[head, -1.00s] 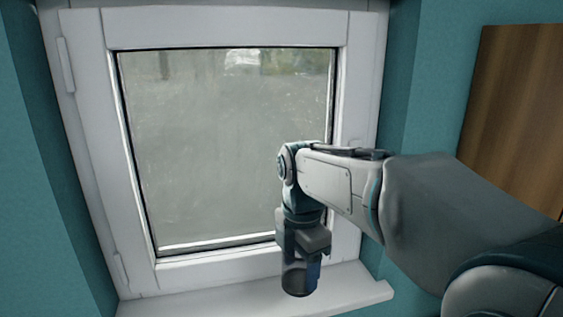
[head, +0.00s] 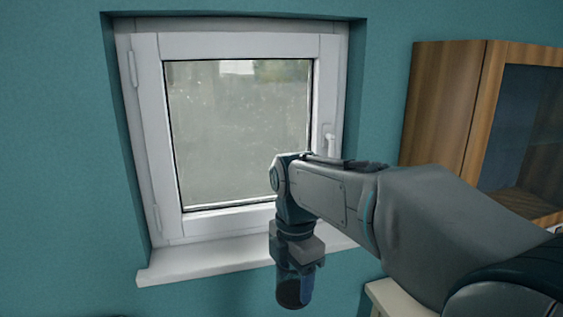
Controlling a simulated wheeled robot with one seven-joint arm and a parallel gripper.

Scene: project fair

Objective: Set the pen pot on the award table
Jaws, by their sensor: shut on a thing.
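My gripper (head: 296,270) is in the lower middle of the head view, pointing down. It is shut on the pen pot (head: 292,293), a dark, roughly cylindrical pot that hangs below the wrist, in front of the wall under the window sill. The fingers partly cover the pot, and I see no pens in it. I cannot identify the award table in this view.
A window (head: 240,130) with a white sill (head: 200,262) is set in the teal wall behind the gripper. A wooden cabinet with a glass door (head: 440,110) is at right. A pale furniture top (head: 392,298) shows at the lower right, partly behind my arm.

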